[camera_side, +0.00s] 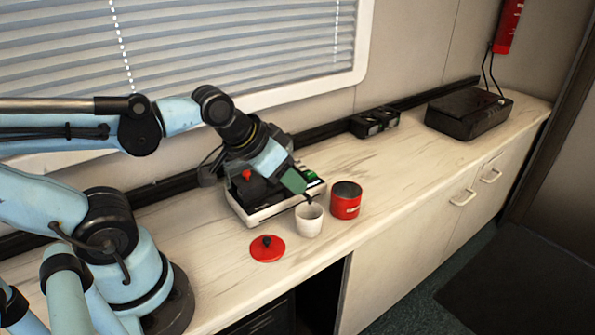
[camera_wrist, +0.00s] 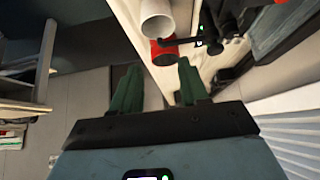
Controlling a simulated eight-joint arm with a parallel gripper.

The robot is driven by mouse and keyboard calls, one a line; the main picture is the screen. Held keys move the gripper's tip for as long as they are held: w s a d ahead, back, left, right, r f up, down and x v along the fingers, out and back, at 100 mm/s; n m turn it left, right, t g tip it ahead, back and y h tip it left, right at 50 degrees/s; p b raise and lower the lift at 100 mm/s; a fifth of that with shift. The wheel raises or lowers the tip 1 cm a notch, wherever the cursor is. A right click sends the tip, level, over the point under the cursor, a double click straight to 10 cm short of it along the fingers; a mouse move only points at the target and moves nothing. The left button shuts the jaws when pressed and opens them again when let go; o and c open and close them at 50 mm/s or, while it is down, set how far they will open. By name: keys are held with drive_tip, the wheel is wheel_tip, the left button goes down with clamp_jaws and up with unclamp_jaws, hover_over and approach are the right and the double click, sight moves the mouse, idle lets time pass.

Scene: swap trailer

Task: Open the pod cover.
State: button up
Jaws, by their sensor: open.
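The coffee machine (camera_side: 262,214), with a pale base and a dark top, stands on the counter, partly hidden behind my gripper. A red part (camera_side: 246,174) shows on its top. I cannot tell the pod cover apart from the machine's dark top, nor whether it is shut. My gripper (camera_side: 301,190) points down over the machine's right front, just above a white cup (camera_side: 309,222). In the wrist view, its green fingers (camera_wrist: 158,66) are apart with nothing between them. The machine's dark parts (camera_wrist: 228,18) are at the top right there, off to one side of the fingers.
A red canister (camera_side: 345,203) stands right of the cup, near the counter's front. A red lid (camera_side: 267,248) with a black knob lies in front of the machine. A black case (camera_side: 468,112) and a small dark object (camera_side: 375,122) sit farther right. The counter between is clear.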

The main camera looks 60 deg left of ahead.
drive_tip(key=a+r+m+g, duration=0.2)
drive_tip(key=a+r+g, duration=0.2)
drive_tip(key=a, duration=0.3)
drive_tip(key=m+g, duration=0.2)
drive_tip(key=g, duration=0.1)
approach(247, 171)
drive_tip(key=shift+m, duration=0.3)
drive_tip(key=shift+s+f, duration=0.1)
drive_tip(key=shift+f, duration=3.9)
clamp_jaws()
